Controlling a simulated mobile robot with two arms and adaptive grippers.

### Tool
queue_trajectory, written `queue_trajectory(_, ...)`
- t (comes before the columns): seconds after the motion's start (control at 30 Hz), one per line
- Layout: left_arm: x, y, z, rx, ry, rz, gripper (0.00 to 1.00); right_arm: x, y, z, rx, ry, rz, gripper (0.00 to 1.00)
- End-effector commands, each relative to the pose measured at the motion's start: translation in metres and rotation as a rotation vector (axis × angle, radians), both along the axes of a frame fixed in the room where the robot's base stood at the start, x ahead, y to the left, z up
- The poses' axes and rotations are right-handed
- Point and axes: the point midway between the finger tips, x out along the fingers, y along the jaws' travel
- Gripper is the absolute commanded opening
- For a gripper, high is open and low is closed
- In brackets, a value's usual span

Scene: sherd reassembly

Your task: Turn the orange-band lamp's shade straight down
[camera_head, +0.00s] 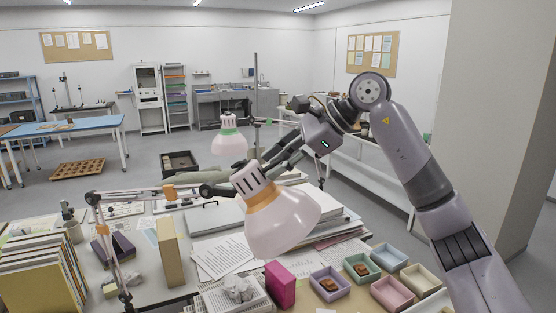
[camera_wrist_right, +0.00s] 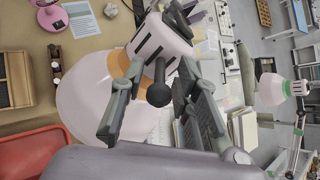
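The orange-band lamp's shade (camera_head: 285,218) is pale pink with an orange band (camera_head: 263,195) and a slotted cap (camera_head: 249,177). It is tilted, its wide mouth toward the lower right in the head view. Its jointed arm (camera_head: 150,192) comes in from the left. In the wrist view the shade (camera_wrist_right: 88,88) lies behind my fingers, with a dark round knob (camera_wrist_right: 158,92) in front of the cap. My right gripper (camera_head: 272,162) is at the cap end. In the wrist view its fingers (camera_wrist_right: 152,112) stand apart, with the knob between them and gaps visible. My left gripper is not in view.
A green-band lamp (camera_head: 229,142) stands behind; it also shows in the wrist view (camera_wrist_right: 271,88). Below the shade are papers (camera_head: 225,256), a magenta box (camera_head: 280,285) and small coloured trays (camera_head: 330,284), some holding sherds. Upright folders (camera_head: 40,275) stand at the left.

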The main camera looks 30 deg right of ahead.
Motion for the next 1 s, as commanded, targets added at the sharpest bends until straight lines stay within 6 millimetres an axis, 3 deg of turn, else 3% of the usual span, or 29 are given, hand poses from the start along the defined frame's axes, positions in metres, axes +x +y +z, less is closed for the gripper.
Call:
queue_trajectory(0.27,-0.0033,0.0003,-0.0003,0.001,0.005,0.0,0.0,0.0005,0.0007,-0.0006,-0.001,-0.001,0.001,0.28)
queue_trajectory(0.7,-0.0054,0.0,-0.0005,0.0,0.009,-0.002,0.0,0.0004,0.0004,-0.0004,0.001,0.0,0.0,0.0)
queue_trajectory(1.0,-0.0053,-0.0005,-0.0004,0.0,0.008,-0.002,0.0,0.0003,0.0005,-0.0003,0.001,0.0,0.0,0.0)
